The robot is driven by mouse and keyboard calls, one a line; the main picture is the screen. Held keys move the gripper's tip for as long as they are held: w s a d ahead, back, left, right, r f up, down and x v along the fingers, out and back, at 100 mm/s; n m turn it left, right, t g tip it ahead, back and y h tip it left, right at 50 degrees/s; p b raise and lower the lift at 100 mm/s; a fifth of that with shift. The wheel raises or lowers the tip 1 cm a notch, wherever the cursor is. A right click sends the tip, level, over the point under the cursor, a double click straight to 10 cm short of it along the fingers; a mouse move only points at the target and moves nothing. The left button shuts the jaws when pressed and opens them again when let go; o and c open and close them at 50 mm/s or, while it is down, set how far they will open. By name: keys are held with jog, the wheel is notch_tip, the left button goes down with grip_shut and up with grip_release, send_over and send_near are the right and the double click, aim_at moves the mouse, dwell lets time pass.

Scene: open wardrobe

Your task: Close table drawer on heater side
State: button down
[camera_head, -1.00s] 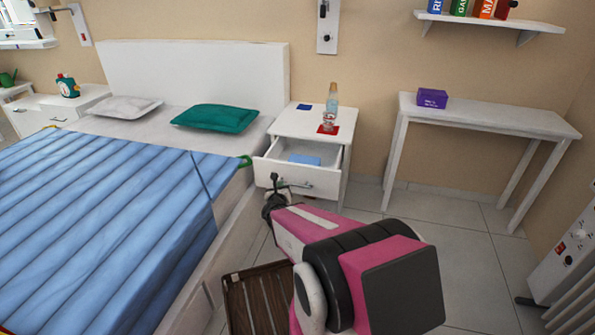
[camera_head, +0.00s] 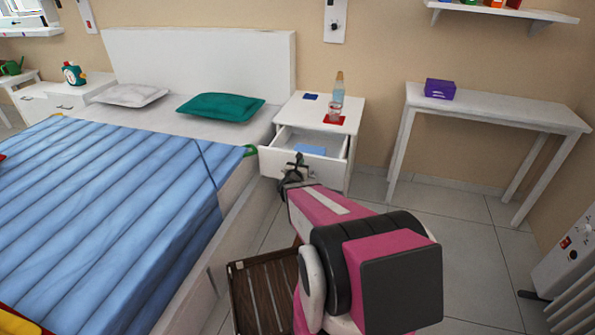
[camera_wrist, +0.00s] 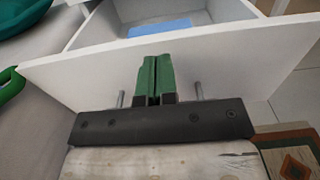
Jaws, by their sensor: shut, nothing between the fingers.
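The white bedside table (camera_head: 297,112) stands right of the bed, on the side toward the heater. Its top drawer (camera_head: 272,161) is pulled open, with a blue item (camera_head: 310,149) inside. My gripper (camera_head: 297,161) is in front of the drawer front. In the wrist view my gripper (camera_wrist: 154,62) has its green fingers together, close to the drawer's white front panel (camera_wrist: 215,65). I cannot tell whether the fingertips touch the panel. The drawer handle is hidden by the gripper in the head view.
The bed (camera_head: 110,190) is close on the left. A bottle (camera_head: 338,88) and a glass (camera_head: 335,112) stand on the bedside table. A white heater (camera_head: 568,260) is at the far right. Floor right of the table is clear.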

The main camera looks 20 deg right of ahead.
jog(key=shift+x, duration=1.6)
jog(key=x, duration=1.9)
jog(key=shift+w+d, duration=0.2)
jog(key=shift+d, duration=0.05)
jog(key=shift+s+a, duration=0.1)
jog(key=shift+s, duration=0.05)
